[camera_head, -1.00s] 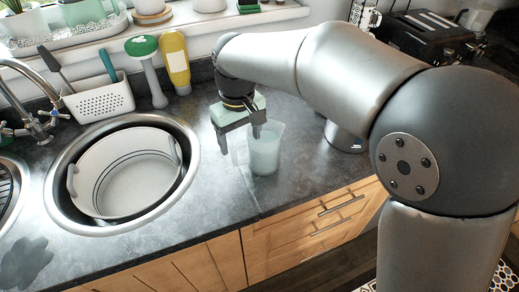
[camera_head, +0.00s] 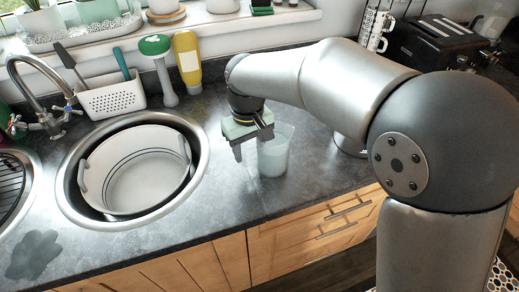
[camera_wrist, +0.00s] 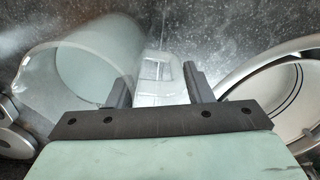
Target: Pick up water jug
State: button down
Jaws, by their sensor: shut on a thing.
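The water jug (camera_head: 273,157) is a clear, pale plastic vessel standing upright on the dark countertop, right of the round sink. My gripper (camera_head: 250,147) reaches down on the jug's left side, where the handle is. In the wrist view the jug's open round mouth and wall (camera_wrist: 85,62) show at left, and its pale handle (camera_wrist: 160,82) lies between my two fingers. My gripper is shut on the handle. The jug's base seems to rest on the counter. My gripper hides part of the handle in the head view.
A round sink (camera_head: 196,181) with a white tub (camera_head: 130,190) in it lies to the left. A green-topped brush (camera_head: 162,68), a yellow bottle (camera_head: 187,62) and a white caddy (camera_head: 112,98) stand behind. A black toaster (camera_head: 440,42) is at the back right.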

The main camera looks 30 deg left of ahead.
jog(key=shift+r, duration=0.15)
jog(key=shift+r, duration=1.3)
jog(key=shift+d+r, duration=0.1)
jog(key=shift+r, duration=0.25)
jog(key=s+d+r+b, duration=0.2)
jog(key=s+d+r, duration=0.6)
jog(key=d+r, duration=0.1)
jog(key=shift+s+d+r+b, duration=0.2)
jog(key=shift+s+d+b, duration=0.2)
jog(key=shift+d, duration=0.35)
jog(key=shift+w, duration=0.1)
